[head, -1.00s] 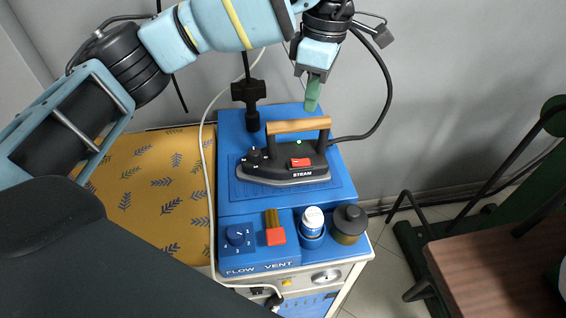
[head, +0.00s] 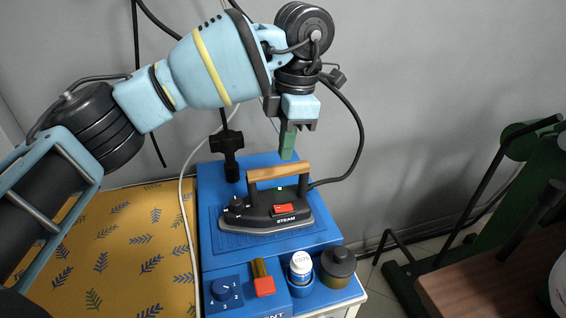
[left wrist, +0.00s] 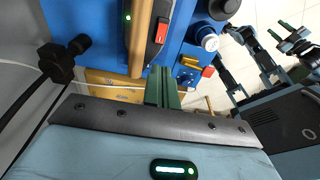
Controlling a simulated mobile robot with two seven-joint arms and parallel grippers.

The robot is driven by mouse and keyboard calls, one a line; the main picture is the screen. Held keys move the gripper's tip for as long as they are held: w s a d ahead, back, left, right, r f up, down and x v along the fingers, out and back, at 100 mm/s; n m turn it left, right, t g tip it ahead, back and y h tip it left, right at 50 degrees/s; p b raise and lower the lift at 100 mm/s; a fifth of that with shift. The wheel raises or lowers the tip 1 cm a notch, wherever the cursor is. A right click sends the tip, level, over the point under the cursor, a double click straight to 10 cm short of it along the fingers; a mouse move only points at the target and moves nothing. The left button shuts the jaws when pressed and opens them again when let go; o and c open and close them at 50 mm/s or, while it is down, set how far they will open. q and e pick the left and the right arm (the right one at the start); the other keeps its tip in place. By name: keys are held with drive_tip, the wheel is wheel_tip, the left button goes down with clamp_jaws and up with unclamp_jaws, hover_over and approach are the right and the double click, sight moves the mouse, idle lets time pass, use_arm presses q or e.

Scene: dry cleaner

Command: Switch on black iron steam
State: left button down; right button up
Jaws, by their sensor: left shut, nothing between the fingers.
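The black iron (head: 266,208) stands on the blue steam station (head: 340,232), with its wooden handle (head: 279,172) on top. A red steam switch (head: 284,209) sits on its side above the word STEAM, and a small green light shows near it. The red switch also shows in the left wrist view (left wrist: 161,31), beside the handle. My left gripper (head: 287,152) points down with its green fingers shut and empty, just above and behind the handle. In the left wrist view its fingertips (left wrist: 160,75) are near the handle's end. My right gripper is not in view.
A black post (head: 228,150) stands behind left. A yellow patterned board (head: 120,245) lies left. The iron's cable (head: 355,150) arcs right.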

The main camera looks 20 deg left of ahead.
sight(278, 208)
use_arm(q)
drive_tip(key=f, duration=0.4)
drive_tip(key=a+f, duration=0.1)
drive_tip(key=f, duration=0.3)
drive_tip(key=s+f, duration=0.1)
drive_tip(key=f, duration=0.3)
drive_tip(key=shift+a+f+p, duration=0.15)
drive_tip(key=shift+f+p, duration=0.15)
drive_tip(key=shift+f, duration=0.05)
drive_tip(key=shift+a+f+h, duration=0.1)
drive_tip(key=shift+f+h, duration=0.15)
drive_tip(key=shift+h, duration=0.05)
drive_tip(key=shift+w+d+r, duration=0.2)
drive_tip(key=shift+w+d, duration=0.3)
drive_tip(key=shift+d, duration=0.25)
drive_tip(key=shift+r, duration=0.1)
